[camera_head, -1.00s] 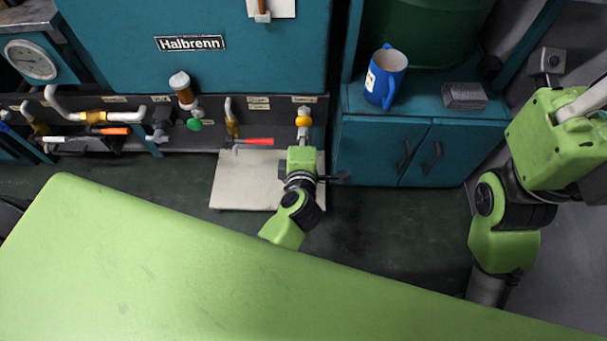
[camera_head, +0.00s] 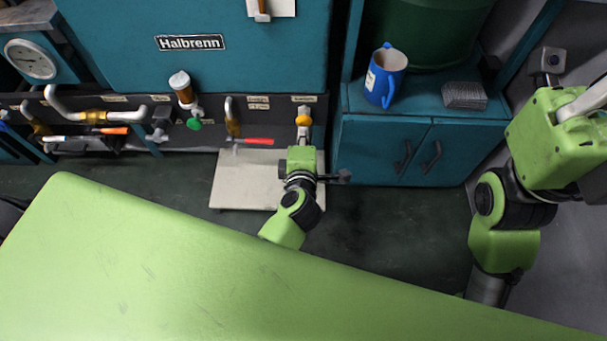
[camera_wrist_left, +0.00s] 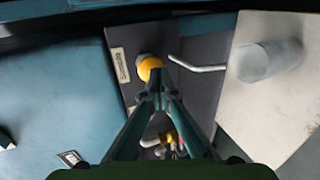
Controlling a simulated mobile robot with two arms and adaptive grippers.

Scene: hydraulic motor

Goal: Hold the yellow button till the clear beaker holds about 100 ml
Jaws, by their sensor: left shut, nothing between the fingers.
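The yellow button (camera_head: 303,121) sits on the front of the teal machine, just beyond my left gripper. In the left wrist view the button (camera_wrist_left: 150,67) is a round yellow knob. The fingertips of my left gripper (camera_wrist_left: 158,88) are shut, empty and overlap its lower edge; I cannot tell whether they press it. The clear beaker (camera_wrist_left: 268,60) stands on a pale plate in the left wrist view, and its liquid level cannot be made out. My left gripper (camera_head: 303,135) partly shows in the head view. My right gripper is out of view.
A thin white spout (camera_wrist_left: 198,66) points towards the beaker. The pale plate (camera_head: 240,185) lies below the machine. A red-handled valve (camera_head: 253,141) and pipes are to the left. A blue mug (camera_head: 385,76) stands on the cabinet to the right.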

